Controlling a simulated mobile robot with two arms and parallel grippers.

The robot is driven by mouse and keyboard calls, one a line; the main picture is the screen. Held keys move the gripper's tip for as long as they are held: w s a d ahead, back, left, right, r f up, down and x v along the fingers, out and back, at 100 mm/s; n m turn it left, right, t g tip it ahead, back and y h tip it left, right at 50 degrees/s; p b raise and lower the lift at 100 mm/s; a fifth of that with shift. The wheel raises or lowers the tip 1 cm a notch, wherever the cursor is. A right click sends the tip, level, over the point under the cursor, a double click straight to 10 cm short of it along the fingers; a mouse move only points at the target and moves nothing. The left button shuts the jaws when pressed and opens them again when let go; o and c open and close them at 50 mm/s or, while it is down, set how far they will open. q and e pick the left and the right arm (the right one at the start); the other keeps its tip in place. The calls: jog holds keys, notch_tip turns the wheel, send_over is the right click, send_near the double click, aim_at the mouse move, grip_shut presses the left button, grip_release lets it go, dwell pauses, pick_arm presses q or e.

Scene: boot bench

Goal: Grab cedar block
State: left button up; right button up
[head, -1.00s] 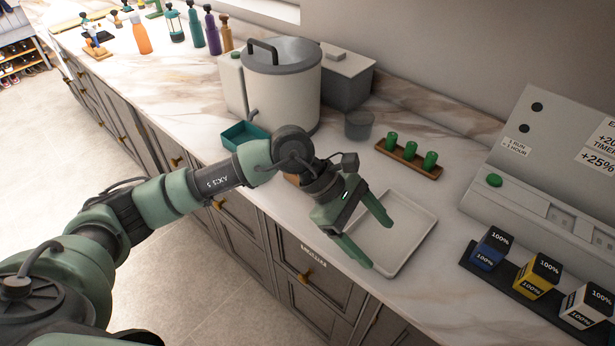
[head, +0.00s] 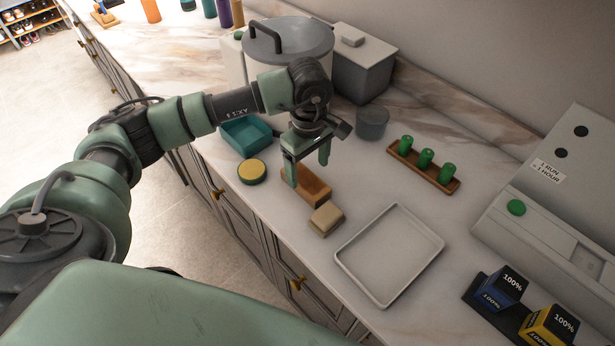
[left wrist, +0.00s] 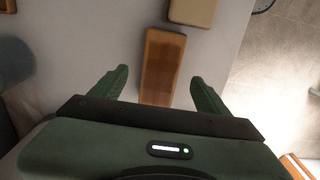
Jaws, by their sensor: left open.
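The cedar block, a reddish-brown wooden block (head: 315,188), lies on the marble counter. My left gripper (head: 307,172) is above it, pointing down, and partly hides it in the head view. In the left wrist view the wooden block (left wrist: 162,62) lies between the two spread green fingers (left wrist: 160,88), apart from both. The left gripper is open and empty. My right gripper is not in view.
A tan block (head: 326,219) sits close to the wooden one. Around them are a yellow-topped round tin (head: 251,171), a teal tray (head: 228,143), an empty white tray (head: 345,262), a grey cup (head: 372,122) and a rack of green cylinders (head: 449,185). A large pot (head: 291,68) stands behind.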

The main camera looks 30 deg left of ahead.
aim_at(306, 178)
pick_arm(q)
jog(key=shift+s+a+f+p, duration=0.1)
jog(key=shift+a+f+p, duration=0.05)
jog(key=shift+f+p, duration=0.3)
jog(key=shift+s+a+f+p, duration=0.1)
jog(key=shift+f+p, duration=0.3)
jog(key=shift+w+a+f+p, duration=0.1)
jog(key=shift+a+f+p, duration=0.1)
jog(key=shift+f+p, duration=0.45)
notch_tip(306, 178, down, 2)
jog(key=shift+w+f, duration=0.15)
jog(key=shift+f, duration=0.1)
jog(key=c, duration=1.5)
jog(key=shift+c, duration=0.8)
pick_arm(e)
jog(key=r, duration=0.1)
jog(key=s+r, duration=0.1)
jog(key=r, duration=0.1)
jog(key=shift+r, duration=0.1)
pick_arm(q)
jog(key=shift+w+r, duration=0.1)
jog(key=shift+r, duration=0.05)
